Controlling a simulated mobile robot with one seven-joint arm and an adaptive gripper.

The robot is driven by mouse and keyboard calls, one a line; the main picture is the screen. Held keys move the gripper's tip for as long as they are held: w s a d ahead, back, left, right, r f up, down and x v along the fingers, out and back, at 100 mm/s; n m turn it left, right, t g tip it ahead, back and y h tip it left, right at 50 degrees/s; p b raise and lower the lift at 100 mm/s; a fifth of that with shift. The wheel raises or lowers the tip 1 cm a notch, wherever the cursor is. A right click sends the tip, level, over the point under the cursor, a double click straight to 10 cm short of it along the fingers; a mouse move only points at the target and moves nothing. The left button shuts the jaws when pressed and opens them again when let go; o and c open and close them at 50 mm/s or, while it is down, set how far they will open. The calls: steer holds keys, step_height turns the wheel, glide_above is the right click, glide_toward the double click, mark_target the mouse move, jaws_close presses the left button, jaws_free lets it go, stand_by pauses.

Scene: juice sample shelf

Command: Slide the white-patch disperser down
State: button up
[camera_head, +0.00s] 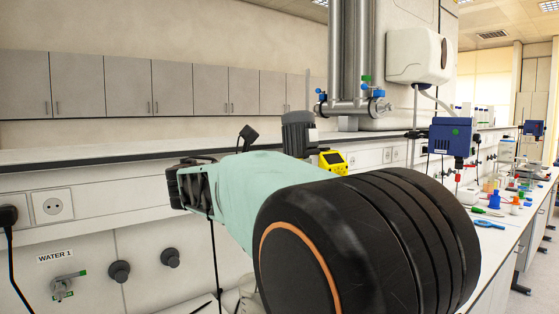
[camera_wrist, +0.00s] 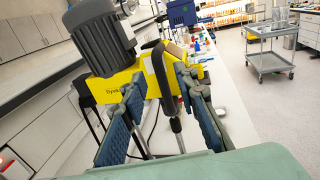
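The disperser has a grey ribbed motor (camera_wrist: 100,32) and a yellow body (camera_wrist: 112,82), upper middle-left in the wrist view. My gripper (camera_wrist: 160,80) is open. Its two blue-padded fingers point at the yellow body, with a black curved part and the dark shaft seen between them. I cannot tell whether either finger touches it. In the head view my arm hides the gripper and the disperser's lower part.
A blue device (camera_head: 450,137) stands farther right along the bench, with small coloured labware (camera_head: 492,200) near it. A shelf ledge (camera_head: 120,158) runs behind the disperser. In the wrist view a grey cart (camera_wrist: 270,50) stands on open floor to the right.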

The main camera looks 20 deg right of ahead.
steer(key=x, duration=0.5)
steer(key=shift+w, duration=0.1)
jaws_close()
